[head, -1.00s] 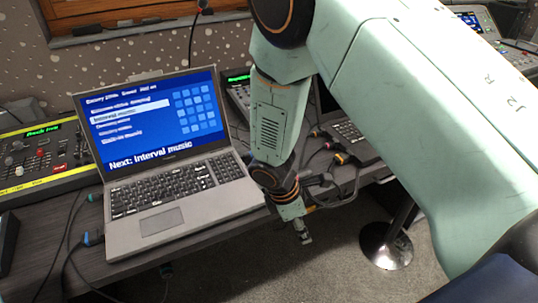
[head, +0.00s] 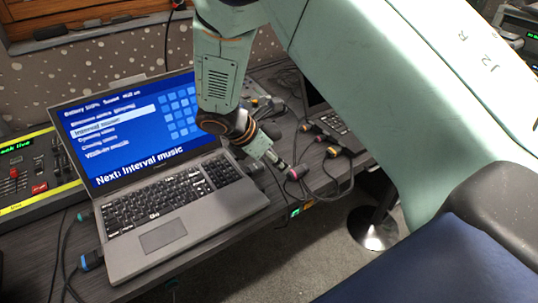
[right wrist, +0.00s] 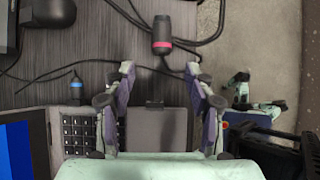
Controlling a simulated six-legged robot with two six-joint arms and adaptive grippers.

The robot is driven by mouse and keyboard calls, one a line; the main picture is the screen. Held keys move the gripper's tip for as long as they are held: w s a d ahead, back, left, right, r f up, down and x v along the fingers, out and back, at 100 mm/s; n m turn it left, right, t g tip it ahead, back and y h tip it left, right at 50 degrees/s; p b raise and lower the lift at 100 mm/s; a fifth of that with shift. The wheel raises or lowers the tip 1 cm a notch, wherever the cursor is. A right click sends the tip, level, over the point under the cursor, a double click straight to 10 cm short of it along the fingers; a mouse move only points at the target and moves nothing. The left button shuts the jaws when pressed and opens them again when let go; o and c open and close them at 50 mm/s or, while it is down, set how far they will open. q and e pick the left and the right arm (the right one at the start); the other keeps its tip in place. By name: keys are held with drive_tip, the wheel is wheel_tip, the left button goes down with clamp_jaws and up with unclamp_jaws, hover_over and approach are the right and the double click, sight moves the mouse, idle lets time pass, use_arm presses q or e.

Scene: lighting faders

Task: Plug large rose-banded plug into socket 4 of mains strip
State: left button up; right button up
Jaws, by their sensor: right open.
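A dark plug with a rose band (head: 296,173) lies on the desk near its front edge, just beyond the tips of my right gripper (head: 281,164). In the right wrist view the rose-banded plug (right wrist: 162,36) is upright in the picture, with its cable running beside it. My right gripper (right wrist: 160,72) is open and empty there, its two fingers spread below the plug and apart from it. I cannot make out the mains strip or socket 4 in either view. My left gripper is not in view.
A laptop (head: 160,235) stands left of my right gripper. A yellow-banded plug (head: 333,151) and other plugs with loose cables lie to the right, near a second laptop (head: 335,125). A blue-banded connector (right wrist: 76,90) shows in the right wrist view. A round stand base (head: 372,232) is on the floor.

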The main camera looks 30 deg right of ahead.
sight(291, 171)
drive_tip(key=b+x, duration=0.7)
drive_tip(key=x, duration=0.1)
drive_tip(key=shift+s+d+f, duration=0.1)
drive_tip(key=shift+s+d, duration=0.1)
drive_tip(key=shift+s, duration=0.05)
drive_tip(key=shift+d+f, duration=0.2)
drive_tip(key=shift+f, duration=0.05)
drive_tip(key=shift+w+f+b, duration=0.1)
drive_tip(key=shift+f+b, duration=0.1)
drive_tip(key=shift+b, duration=0.15)
drive_tip(key=shift+d, duration=0.2)
drive_tip(key=shift+c, duration=0.3)
drive_tip(key=shift+a, duration=0.15)
drive_tip(key=c, duration=0.4)
clamp_jaws()
drive_tip(key=shift+r+p, duration=2.6)
drive_tip(key=shift+f, duration=0.1)
